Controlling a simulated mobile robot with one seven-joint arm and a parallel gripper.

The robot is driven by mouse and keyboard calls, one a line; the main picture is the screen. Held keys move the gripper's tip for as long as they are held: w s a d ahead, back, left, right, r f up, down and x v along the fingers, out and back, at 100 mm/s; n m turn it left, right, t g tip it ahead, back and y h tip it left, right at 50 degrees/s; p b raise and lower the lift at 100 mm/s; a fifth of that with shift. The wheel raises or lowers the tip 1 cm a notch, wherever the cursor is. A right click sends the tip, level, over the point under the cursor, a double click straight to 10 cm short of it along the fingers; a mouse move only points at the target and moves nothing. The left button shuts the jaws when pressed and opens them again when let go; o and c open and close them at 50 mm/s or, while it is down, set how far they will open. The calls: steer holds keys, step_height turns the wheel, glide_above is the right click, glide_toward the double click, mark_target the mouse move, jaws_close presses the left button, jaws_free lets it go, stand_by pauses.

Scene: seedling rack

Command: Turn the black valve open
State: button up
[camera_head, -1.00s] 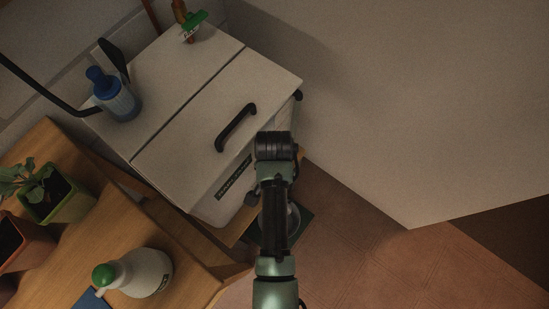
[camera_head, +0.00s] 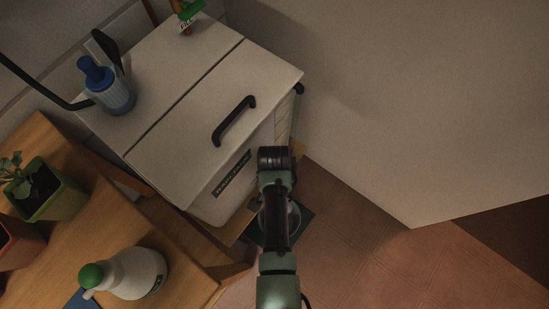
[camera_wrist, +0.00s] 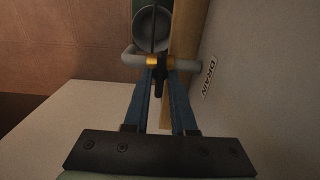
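The black valve (camera_wrist: 159,82) shows in the wrist view as a dark handle below a brass fitting (camera_wrist: 160,61) on a grey pipe (camera_wrist: 133,57). My gripper (camera_wrist: 159,76) has its two blue fingers apart, one on each side of the handle. A gap seems to show between the fingers and the handle; I cannot tell whether either touches it. In the head view, my arm hides the fingers and the valve beside the white cabinet (camera_head: 185,140).
A grey round vessel (camera_wrist: 153,22) lies beyond the pipe. A white wall with a DRAIN label (camera_wrist: 209,78) is at the right of the wrist view. A wooden bench (camera_head: 75,260) holds potted plants and a green-capped bottle (camera_head: 138,273). Open floor (camera_head: 370,250) lies right.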

jaws_close()
steer(key=shift+r+n, duration=0.1)
steer(key=shift+n, duration=0.2)
steer(key=n+p, duration=0.2)
steer(key=shift+r+n, duration=0.1)
steer(key=shift+n, duration=0.2)
steer(key=n+p, duration=0.2)
steer(key=n, duration=0.3)
steer(key=n+p, duration=0.1)
steer(key=n, duration=0.4)
steer(key=n+p, duration=0.1)
steer(key=n, duration=0.3)
steer(key=shift+w+n, duration=0.1)
steer(key=shift+n, duration=0.2)
